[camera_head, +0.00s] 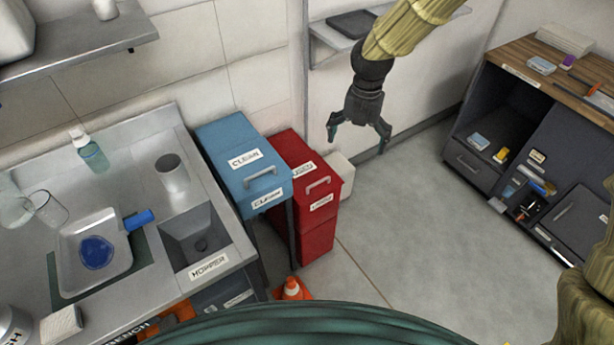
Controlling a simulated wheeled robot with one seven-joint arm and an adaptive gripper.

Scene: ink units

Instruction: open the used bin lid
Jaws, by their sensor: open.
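The used bin is the red bin (318,236) in the middle of the head view, right beside a blue bin. Its red lid (290,152) is down, with a grey handle (318,184) near the front edge and white labels too small to read surely. My gripper (359,142) hangs in the air to the right of the red lid, fingers spread and pointing down. It is open and empty, apart from the handle in the picture. The left side of the red bin is partly hidden by the blue bin.
The blue bin (235,160) labelled CLEAN stands left of the red bin. A metal counter (140,125) with a hopper basin (200,240) is farther left. A small orange cone (292,289) stands in front. Open floor (400,220) lies right, before a dark cabinet (480,120).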

